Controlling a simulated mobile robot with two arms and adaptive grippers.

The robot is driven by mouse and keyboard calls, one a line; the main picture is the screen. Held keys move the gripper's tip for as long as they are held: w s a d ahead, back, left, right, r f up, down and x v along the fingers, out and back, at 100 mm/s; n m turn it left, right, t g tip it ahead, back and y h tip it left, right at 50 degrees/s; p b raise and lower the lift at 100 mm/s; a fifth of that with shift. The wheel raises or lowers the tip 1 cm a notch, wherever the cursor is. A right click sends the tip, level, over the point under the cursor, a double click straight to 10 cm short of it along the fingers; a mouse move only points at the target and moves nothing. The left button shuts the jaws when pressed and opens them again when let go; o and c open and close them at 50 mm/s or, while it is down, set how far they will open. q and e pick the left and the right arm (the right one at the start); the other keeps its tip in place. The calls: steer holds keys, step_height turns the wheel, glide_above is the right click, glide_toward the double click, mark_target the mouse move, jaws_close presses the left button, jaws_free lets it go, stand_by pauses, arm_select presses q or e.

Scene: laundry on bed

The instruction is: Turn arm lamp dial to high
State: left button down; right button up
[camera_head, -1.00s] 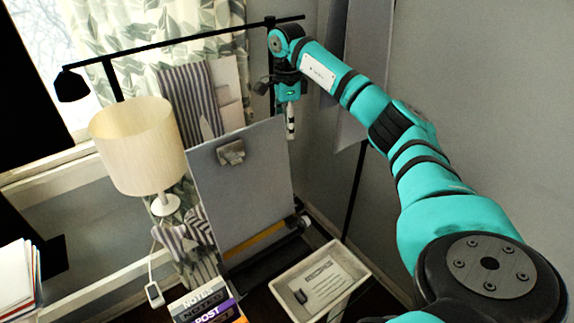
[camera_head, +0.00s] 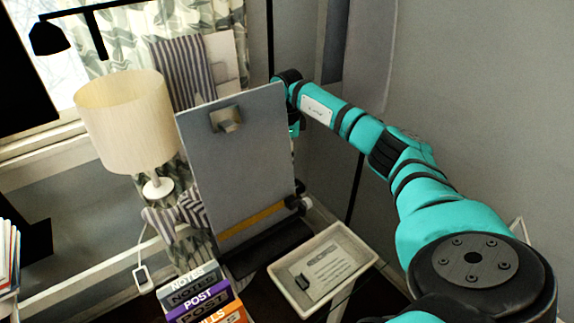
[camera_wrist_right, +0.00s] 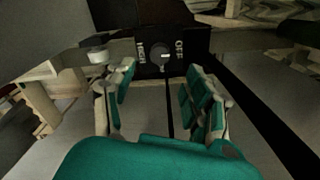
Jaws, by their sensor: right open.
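The black arm lamp (camera_head: 48,38) reaches in at the upper left of the head view, its shade hanging down. In the right wrist view a round black dial (camera_wrist_right: 157,60) sits on a dark box, between the words HIGH on the left and OFF on the right. A small pale mark shows on the dial, but I cannot tell exactly which setting it points to. My right gripper (camera_wrist_right: 162,80) is open, its fingers on either side in front of the dial, with nothing between them. In the head view its fingers are hidden behind the grey clipboard (camera_head: 238,165). My left gripper is not in view.
A beige table lamp (camera_head: 125,120) stands left of the clipboard. A pale tray (camera_head: 345,277) with a paper lies right of it, and a stack of lettered boxes (camera_head: 200,292) stands in front. A grey wall is on the right.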

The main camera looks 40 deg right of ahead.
step_height(320, 180, down, 8)
steer(key=shift+p, duration=0.4)
steer(key=shift+c, duration=0.2)
jaws_close()
steer(key=shift+m, duration=0.3)
steer(key=m, duration=0.4)
steer(key=shift+r+m, duration=0.1)
steer(key=shift+m, duration=0.2)
steer(key=m, duration=0.5)
steer(key=shift+m, duration=0.4)
